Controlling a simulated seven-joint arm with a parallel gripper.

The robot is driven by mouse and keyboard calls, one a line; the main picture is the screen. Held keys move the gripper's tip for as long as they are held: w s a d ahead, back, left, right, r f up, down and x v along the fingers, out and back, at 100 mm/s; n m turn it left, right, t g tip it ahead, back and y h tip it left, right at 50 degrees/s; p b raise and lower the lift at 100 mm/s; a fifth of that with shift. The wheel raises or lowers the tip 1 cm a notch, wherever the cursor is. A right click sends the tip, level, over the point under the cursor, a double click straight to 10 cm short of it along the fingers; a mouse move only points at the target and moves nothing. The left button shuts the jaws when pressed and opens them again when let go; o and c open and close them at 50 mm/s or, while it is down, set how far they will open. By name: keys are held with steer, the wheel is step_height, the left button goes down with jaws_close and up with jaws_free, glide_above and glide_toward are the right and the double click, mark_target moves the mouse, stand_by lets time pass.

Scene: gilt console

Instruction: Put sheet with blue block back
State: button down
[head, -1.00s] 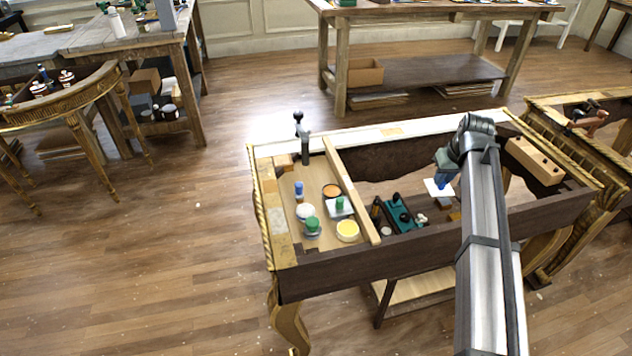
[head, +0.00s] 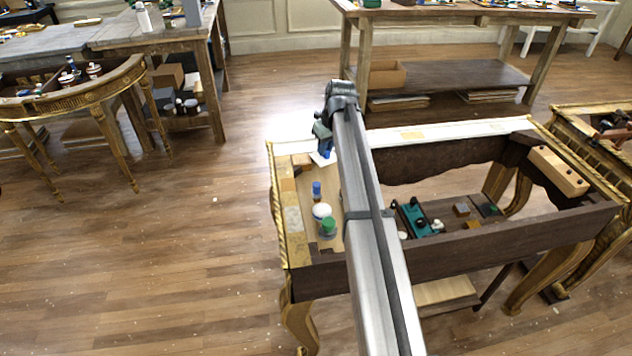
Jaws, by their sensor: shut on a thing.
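My gripper (head: 324,146) is shut on the blue block of a small white sheet (head: 321,159). Both hang over the far end of the console's left compartment, and only a corner of the sheet shows. The block is mostly hidden by the jaws, and I cannot tell whether the sheet touches anything. The gilt console (head: 413,264) has a pale-floored left compartment and a dark open right part. My arm covers much of the left compartment.
In the left compartment stand a blue-topped bottle (head: 316,190), a white round item (head: 321,210) and a green-topped jar (head: 328,227). A teal tool (head: 414,218) and small blocks (head: 461,209) lie to the right.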

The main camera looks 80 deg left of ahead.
mark_target(323, 163)
steer(key=shift+s+a, duration=0.2)
steer(key=shift+s, duration=0.4)
steer(key=shift+s+a, duration=0.15)
steer(key=shift+s, duration=0.4)
steer(key=shift+s+f, duration=0.15)
steer(key=shift+f, duration=4.8)
steer(key=shift+f, duration=0.1)
steer(key=c, duration=1.1)
jaws_free()
steer(key=v, duration=1.2)
